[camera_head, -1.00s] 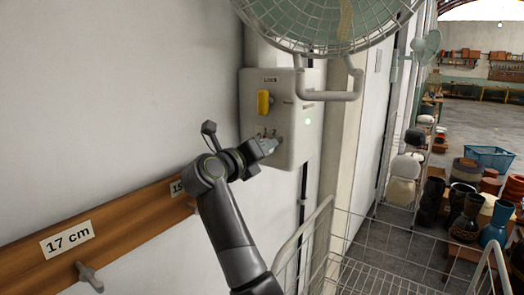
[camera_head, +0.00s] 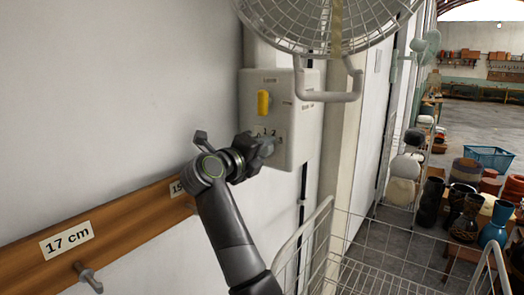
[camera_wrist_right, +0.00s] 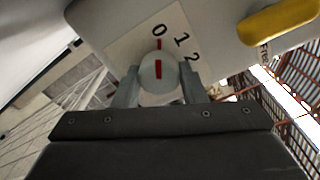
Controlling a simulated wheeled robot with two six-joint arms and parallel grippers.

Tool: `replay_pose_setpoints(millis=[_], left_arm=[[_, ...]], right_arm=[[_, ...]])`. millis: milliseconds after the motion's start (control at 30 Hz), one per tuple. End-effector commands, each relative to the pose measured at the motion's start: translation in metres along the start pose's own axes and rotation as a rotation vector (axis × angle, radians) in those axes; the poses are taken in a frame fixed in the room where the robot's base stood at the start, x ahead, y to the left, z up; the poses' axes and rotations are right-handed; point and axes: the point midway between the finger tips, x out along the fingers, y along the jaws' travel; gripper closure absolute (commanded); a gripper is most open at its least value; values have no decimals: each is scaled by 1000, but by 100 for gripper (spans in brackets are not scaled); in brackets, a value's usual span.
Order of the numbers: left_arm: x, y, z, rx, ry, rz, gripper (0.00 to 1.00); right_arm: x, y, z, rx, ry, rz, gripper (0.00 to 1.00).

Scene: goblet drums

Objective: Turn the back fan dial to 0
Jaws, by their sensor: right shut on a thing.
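The fan dial (camera_wrist_right: 158,72) is a pale round knob with a red line on it, beside the printed 0, 1 and 2. In the right wrist view its red line lines up with a red mark just below the 0. My right gripper (camera_wrist_right: 160,85) is shut on the dial, one finger on each side. In the head view this gripper (camera_head: 262,148) is at the lower front of the white control box (camera_head: 298,145), and it covers the dial there. My left gripper is not in view.
A yellow lever (camera_head: 263,103) sits above the dial on the box. The caged fan (camera_head: 315,20) and its bent bracket (camera_head: 330,95) are above. A wire cart (camera_head: 350,245) stands below right. A wooden rail (camera_head: 130,222) with pegs runs along the wall.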

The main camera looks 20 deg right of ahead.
Motion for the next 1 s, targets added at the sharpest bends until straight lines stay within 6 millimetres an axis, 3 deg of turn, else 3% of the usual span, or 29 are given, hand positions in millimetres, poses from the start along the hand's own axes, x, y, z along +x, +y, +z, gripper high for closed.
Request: replay_pose_setpoints(millis=[200,233,400,767,1000], left_arm=[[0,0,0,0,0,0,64],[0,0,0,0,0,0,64],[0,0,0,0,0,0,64],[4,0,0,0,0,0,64],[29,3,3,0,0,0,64]], right_arm=[[0,-1,1,-1,-3,-1,85],[0,-1,1,-1,-3,-1,61],[0,0,0,0,-2,-1,41],[-5,1,0,2,-2,0,41],[-45,6,-1,4,-5,3,41]])
